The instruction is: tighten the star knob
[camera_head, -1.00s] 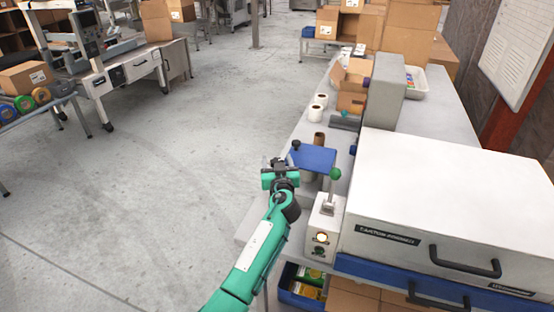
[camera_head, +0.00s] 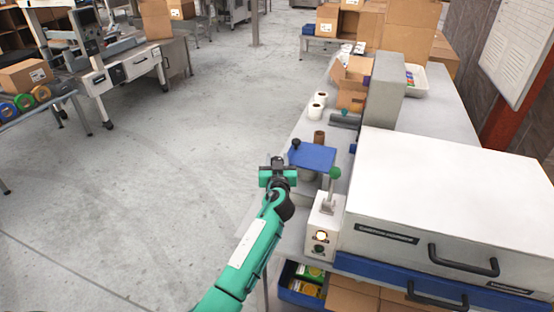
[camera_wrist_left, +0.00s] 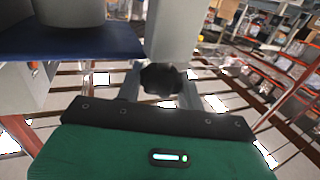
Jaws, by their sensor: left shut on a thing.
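The star knob (camera_wrist_left: 160,78) is dark and lobed, in the middle of the left wrist view, in front of a pale grey post. My left gripper (camera_wrist_left: 160,86) is shut on it, with a grey finger on each side. In the head view my left gripper (camera_head: 277,162) is at the left side of the blue plate (camera_head: 312,156) on the bench. The knob is too small and hidden there to make out. My right gripper is not in view.
A control box (camera_head: 325,222) with a green-knobbed lever stands close to the right of my arm. A large white carton-forming machine (camera_head: 440,190) fills the right. Paper rolls (camera_head: 315,110) stand farther back.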

